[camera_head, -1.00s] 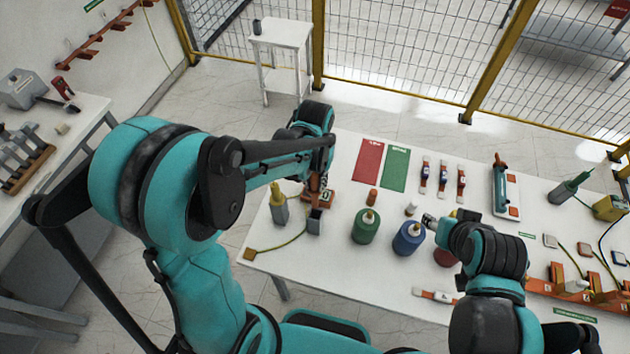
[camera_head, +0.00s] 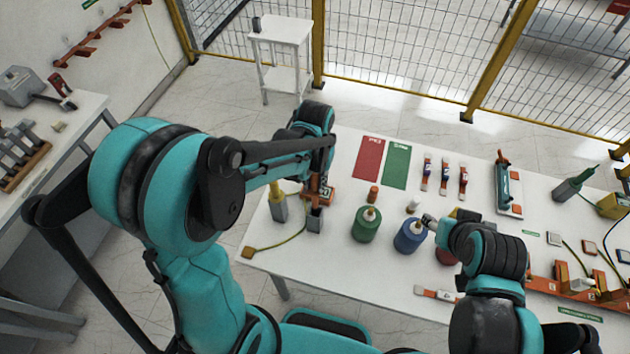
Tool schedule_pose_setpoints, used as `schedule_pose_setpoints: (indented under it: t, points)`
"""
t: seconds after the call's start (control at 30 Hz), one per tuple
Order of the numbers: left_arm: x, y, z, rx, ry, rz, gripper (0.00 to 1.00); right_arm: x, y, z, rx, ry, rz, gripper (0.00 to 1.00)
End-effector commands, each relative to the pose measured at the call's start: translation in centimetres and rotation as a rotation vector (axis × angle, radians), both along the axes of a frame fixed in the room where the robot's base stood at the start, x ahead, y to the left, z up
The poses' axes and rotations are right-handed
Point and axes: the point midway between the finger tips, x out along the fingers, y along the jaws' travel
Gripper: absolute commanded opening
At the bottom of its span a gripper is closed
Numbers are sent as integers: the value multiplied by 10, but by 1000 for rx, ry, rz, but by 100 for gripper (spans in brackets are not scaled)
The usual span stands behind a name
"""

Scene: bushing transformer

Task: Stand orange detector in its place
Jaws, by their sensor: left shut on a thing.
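My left gripper (camera_head: 318,182) hangs over the near left part of the white table, mostly hidden by its own arm. It is shut on an orange thing, apparently the orange detector (camera_head: 327,194), of which only a small part shows. Just in front is a grey block-shaped holder (camera_head: 315,222) with a dark top. Beside it on the left stands a grey holder with a yellow tool (camera_head: 279,208) and a cable. Whether the detector touches a holder cannot be told. My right gripper (camera_head: 429,221) is beside the blue bottle (camera_head: 409,237); its fingers are too small to read.
The white table (camera_head: 340,255) also bears a green bottle (camera_head: 366,226), red and green mats (camera_head: 398,167), several small tagged devices (camera_head: 444,178) and an orange rack (camera_head: 555,285) at right. A yellow-framed fence (camera_head: 400,50) stands behind.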

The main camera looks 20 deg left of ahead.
Motion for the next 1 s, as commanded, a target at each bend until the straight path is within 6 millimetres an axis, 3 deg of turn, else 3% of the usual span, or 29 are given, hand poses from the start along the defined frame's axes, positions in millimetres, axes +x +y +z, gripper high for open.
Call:
schedule_pose_setpoints:
  t: [1.0]
  points:
    - [0, 0, -29, 0, 0, 0, 0, 0, 0, -27, 0, 0, 0, 47]
